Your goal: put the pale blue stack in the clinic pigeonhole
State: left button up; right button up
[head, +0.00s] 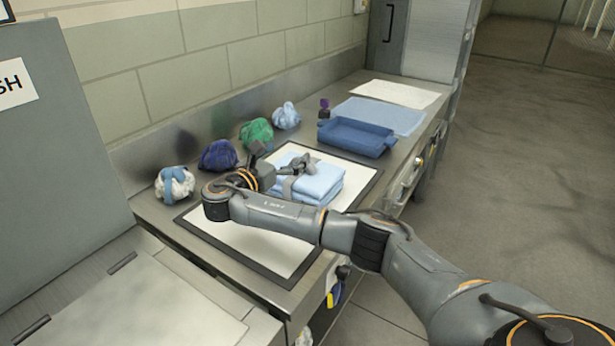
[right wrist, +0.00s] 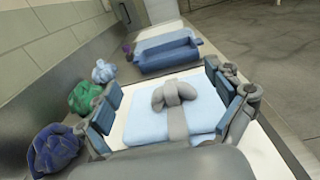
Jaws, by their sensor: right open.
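The pale blue stack (head: 318,184) is a pile of folded cloth with a grey band and a knot on top. It lies on a white mat with a dark border (head: 350,197). My right gripper (head: 284,172) is at the near left side of the stack, partly hiding it. In the right wrist view the stack (right wrist: 200,104) and its grey knot (right wrist: 174,95) lie between the spread fingers of the open gripper (right wrist: 170,92). I cannot tell whether the fingers touch the cloth. My left gripper is out of view. I cannot make out the clinic pigeonhole.
White (head: 174,184), dark blue (head: 218,155), green (head: 256,133) and light blue (head: 286,116) bundles line the back of the metal counter. A blue tray (head: 356,138) stands beyond the mat. A grey cabinet (head: 60,140) with a partly visible sign stands at left. The floor at right is clear.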

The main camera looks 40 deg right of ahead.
aim_at(290, 180)
notch_tip(290, 180, down, 6)
jog(key=shift+r, duration=0.2)
jog(key=shift+w+d, duration=0.25)
jog(key=shift+d, duration=0.3)
jog(key=x, duration=0.5)
jog(key=shift+w+d, duration=0.15)
jog(key=shift+d, duration=0.3)
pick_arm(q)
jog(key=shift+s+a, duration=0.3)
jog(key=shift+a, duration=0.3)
pick_arm(e)
jog(key=shift+c, duration=1.3)
jog(key=c, duration=1.4)
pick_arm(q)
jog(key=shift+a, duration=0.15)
pick_arm(e)
jog(key=shift+c, duration=1.3)
jog(key=shift+r, duration=0.1)
